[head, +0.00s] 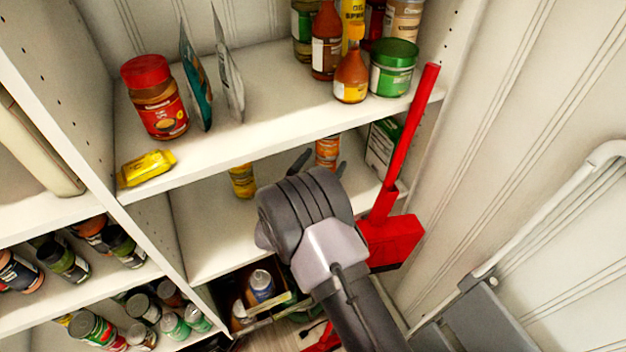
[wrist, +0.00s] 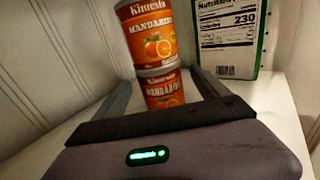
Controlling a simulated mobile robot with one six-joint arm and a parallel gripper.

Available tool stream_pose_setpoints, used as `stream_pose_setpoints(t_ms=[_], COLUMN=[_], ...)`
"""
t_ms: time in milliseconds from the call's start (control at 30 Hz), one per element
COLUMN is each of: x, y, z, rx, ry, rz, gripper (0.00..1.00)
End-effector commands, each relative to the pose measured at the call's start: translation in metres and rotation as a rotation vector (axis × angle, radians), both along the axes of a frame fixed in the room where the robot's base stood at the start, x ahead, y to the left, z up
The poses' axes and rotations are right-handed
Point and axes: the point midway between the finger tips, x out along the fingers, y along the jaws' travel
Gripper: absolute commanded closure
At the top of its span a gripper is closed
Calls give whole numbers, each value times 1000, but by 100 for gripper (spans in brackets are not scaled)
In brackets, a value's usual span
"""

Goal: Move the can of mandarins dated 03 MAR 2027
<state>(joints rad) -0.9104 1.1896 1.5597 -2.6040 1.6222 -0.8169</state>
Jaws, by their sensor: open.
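Two orange cans labelled "Mandarin" stand stacked in the wrist view, an upper can (wrist: 148,35) and a lower can (wrist: 161,90). The upper one sits slightly off-centre to the left. No date is readable on either. In the head view an orange can (head: 327,150) shows partly, beyond my gripper on the middle shelf. My gripper (head: 321,163) is open and empty, reaching into this shelf. In the wrist view its fingers (wrist: 160,79) appear on either side of the lower can; I cannot tell whether they are level with it in depth.
A white and green box (wrist: 229,38) stands right of the cans, close to the right finger. A yellow can (head: 242,181) stands to the left on the same shelf. The shelf above (head: 265,105) overhangs my gripper. A red long-handled tool (head: 392,235) stands right of my arm.

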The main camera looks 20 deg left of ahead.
Motion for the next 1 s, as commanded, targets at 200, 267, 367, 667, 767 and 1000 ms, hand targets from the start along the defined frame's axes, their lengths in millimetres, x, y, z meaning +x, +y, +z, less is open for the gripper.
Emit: stream_pose_setpoints(t_ms=[200,267,367,667,767,1000], x=[21,23,24,23,23,23], y=[-2,-2,-2,-2,-2,-2], z=[-1,0,0,0,0,0], rx=[0,0,0,0,0,0], ry=[-1,0,0,0,0,0], rz=[-2,-1,0,-1,-1,-1], gripper=[15,15,15,43,62,95])
